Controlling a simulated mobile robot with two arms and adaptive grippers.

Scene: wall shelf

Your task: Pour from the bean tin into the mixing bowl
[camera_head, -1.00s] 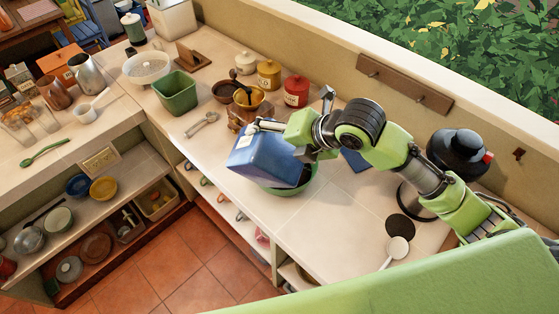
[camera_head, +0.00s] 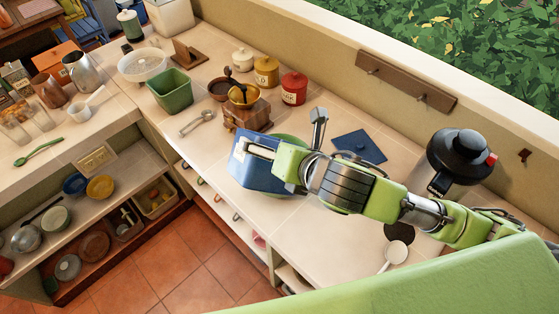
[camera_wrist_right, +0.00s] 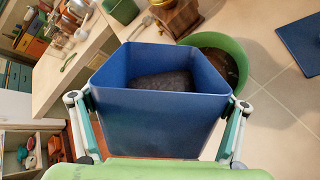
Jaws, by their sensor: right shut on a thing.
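The tin (camera_wrist_right: 150,125) looks roughly upright there, with a dark mass visible deep inside. The mixing bowl (camera_wrist_right: 222,42) is green and stands just beyond the tin, with dark brown contents partly showing. In the head view the bowl (camera_head: 291,139) is mostly hidden behind the tin and gripper. My left gripper is not in view.
A wooden grinder (camera_head: 246,112) stands close behind the bowl. A green square container (camera_head: 173,92), a spoon (camera_head: 198,122) and red (camera_head: 293,89) and yellow canisters (camera_head: 266,72) are nearby. A blue mat (camera_head: 359,146) lies at right. The counter's front edge is near the tin.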

